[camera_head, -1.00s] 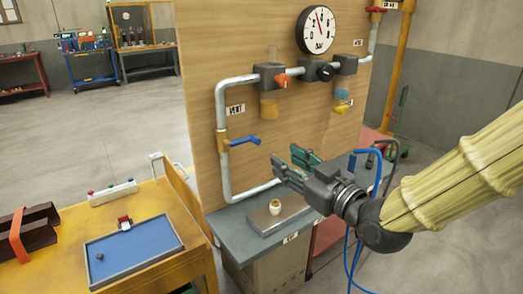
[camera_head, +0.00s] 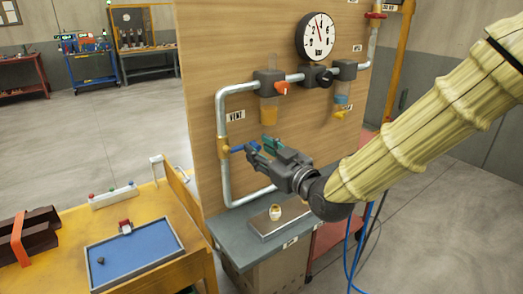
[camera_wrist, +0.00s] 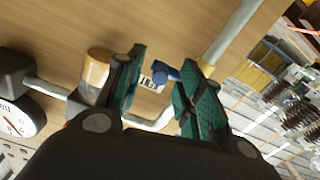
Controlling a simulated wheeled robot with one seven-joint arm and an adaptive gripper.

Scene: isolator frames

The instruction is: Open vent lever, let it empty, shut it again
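The vent lever (camera_head: 238,149) is a blue handle on a brass valve on the left vertical pipe, below the VENT label (camera_head: 236,115). It sticks out to the right, across the pipe. In the head view my gripper (camera_head: 259,147) is beside its free end and hides part of it. My gripper (camera_wrist: 161,72) is open and holds nothing. Whether a finger touches the lever, I cannot tell.
A pressure gauge (camera_head: 317,36) sits high on the wooden panel (camera_head: 207,85). An orange-red handle (camera_head: 282,88) and a black knob (camera_head: 319,75) are on the upper pipe. A small pale cup-like object (camera_head: 275,211) stands on a metal plate below my gripper.

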